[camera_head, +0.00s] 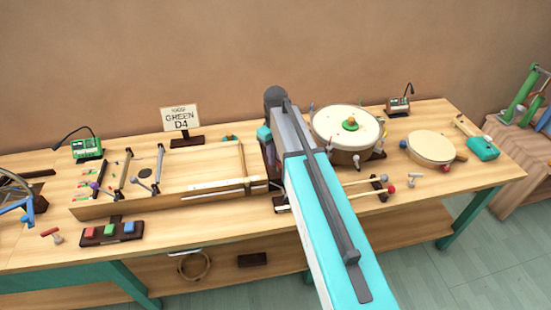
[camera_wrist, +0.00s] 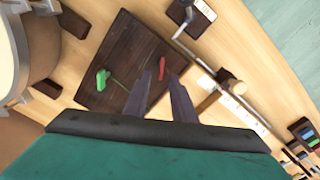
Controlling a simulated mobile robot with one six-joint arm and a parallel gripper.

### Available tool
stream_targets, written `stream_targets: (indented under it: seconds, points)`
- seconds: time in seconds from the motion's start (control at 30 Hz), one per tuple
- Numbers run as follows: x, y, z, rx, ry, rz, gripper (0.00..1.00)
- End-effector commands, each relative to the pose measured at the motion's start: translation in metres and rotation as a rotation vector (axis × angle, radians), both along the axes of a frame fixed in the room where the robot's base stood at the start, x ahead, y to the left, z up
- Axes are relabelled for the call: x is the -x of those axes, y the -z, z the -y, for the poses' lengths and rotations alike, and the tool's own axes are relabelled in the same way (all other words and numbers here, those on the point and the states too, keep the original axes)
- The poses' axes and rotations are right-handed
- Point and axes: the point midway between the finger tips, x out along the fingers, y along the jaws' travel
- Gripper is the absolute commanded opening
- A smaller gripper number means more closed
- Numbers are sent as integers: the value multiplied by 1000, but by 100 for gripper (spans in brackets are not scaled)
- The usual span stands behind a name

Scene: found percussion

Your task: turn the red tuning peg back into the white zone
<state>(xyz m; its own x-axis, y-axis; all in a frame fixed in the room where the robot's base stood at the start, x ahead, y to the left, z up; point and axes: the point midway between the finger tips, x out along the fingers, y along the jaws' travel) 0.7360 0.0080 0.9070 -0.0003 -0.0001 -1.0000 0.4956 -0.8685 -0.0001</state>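In the wrist view, a small red peg (camera_wrist: 162,68) stands on a dark wooden board (camera_wrist: 128,52), beside a green peg (camera_wrist: 102,79). My gripper (camera_wrist: 160,76) has its two dark fingers apart, with a gap between the tips. The red peg shows just beyond that gap, and nothing is held. I cannot tell how far the tips are from the peg. No white zone can be made out around the red peg. In the head view my arm covers most of the board and hides the red peg and the fingers.
A long wooden string box (camera_head: 215,165) lies left of my arm. A white drum (camera_head: 345,121) stands close on the right, with several pegs around its rim. Mallets (camera_head: 370,183) lie at the front right.

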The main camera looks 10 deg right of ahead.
Motion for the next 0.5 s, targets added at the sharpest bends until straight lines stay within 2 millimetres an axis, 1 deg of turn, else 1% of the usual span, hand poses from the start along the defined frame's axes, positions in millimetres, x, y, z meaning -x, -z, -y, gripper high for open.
stream_targets:
  seconds: [0.5]
  points:
    - [-1, -54, 0, 0, 0, 2, 24]
